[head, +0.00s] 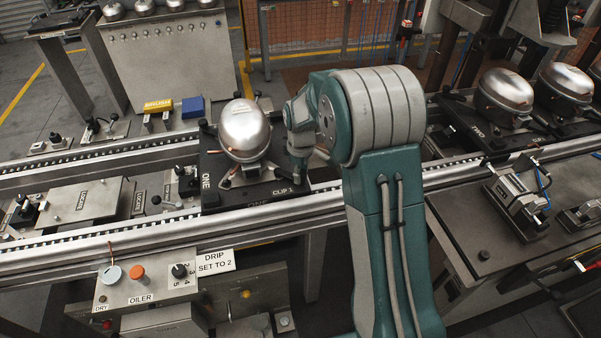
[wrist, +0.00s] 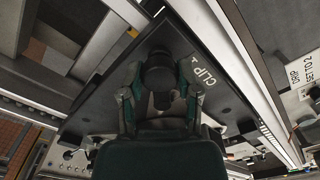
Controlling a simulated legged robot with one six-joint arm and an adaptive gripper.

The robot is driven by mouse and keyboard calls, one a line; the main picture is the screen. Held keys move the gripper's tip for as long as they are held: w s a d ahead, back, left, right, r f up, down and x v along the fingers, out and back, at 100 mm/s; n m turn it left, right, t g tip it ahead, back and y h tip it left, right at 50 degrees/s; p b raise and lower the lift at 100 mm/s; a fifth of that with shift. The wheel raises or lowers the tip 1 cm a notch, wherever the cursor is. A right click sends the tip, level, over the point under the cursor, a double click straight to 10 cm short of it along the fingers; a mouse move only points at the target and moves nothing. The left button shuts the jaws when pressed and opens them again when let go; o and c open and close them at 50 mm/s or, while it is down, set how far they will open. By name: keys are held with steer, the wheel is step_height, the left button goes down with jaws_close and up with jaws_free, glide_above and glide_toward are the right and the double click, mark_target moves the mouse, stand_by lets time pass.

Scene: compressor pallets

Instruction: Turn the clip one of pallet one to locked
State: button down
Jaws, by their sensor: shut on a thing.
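Pallet one (head: 222,194) is a black plate on the conveyor, marked ONE and CLIP 1, with a silver compressor (head: 245,128) on it. In the wrist view, clip one (wrist: 160,75) shows as a dark round-topped knob beside the CLIP lettering on the black plate (wrist: 215,62). My gripper (wrist: 158,98) has a finger on each side of the clip and is shut on it. I cannot tell whether the clip stands at locked.
The conveyor rails (head: 130,238) run along both sides of the pallet. An oiler box (head: 150,285) with knobs and a DRIP SET TO 2 sign (head: 215,262) stand in front. Pallet two (head: 465,125) with more compressors is at the right. A locator plate (head: 85,200) lies left.

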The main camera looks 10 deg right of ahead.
steer(key=shift+s+f, duration=0.1)
steer(key=shift+f, duration=0.1)
steer(key=shift+c, duration=1.5)
jaws_free()
steer(key=shift+d+r, duration=0.1)
step_height(320, 180, up, 12)
steer(key=shift+w, duration=0.2)
